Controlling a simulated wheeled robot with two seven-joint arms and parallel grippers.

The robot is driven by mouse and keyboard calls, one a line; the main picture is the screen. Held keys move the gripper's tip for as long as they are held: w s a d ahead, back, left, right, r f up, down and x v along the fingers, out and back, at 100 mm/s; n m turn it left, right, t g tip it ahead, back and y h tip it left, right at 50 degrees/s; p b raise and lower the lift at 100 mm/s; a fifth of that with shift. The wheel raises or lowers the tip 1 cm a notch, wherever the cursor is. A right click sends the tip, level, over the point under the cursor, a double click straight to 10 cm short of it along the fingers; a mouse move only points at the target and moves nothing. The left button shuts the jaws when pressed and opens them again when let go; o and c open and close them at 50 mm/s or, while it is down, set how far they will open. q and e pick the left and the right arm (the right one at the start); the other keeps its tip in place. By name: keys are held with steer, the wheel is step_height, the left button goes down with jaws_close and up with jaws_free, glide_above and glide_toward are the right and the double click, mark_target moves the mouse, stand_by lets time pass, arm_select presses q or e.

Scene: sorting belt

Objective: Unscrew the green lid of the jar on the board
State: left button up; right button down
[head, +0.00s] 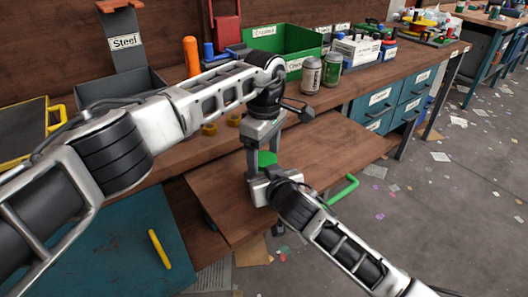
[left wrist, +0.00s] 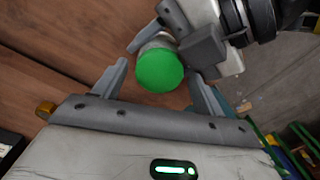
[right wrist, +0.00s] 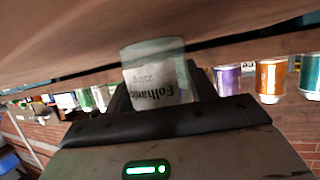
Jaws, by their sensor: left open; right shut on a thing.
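The jar's green lid (head: 267,158) shows between my two grippers over the wooden board (head: 325,150). In the left wrist view the lid (left wrist: 160,70) is round and lies just ahead of the open fingers of my left gripper (left wrist: 158,82). In the head view my left gripper (head: 265,148) points down from above with a finger on each side of the lid. My right gripper (head: 262,187) is shut on the jar's body from the near side. In the right wrist view the clear jar (right wrist: 160,84) has a white label, upside down there; its lid is hidden.
Two cans (head: 311,75) stand at the back by a green crate (head: 288,42). A dark bin (head: 120,85) marked Steel is at the back left. A green handle (head: 345,190) is at the board's right. The board's right part is clear.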

arm_select(q)
steer(key=shift+r, duration=2.25)
arm_select(e)
steer(key=shift+c, duration=2.1)
jaws_free()
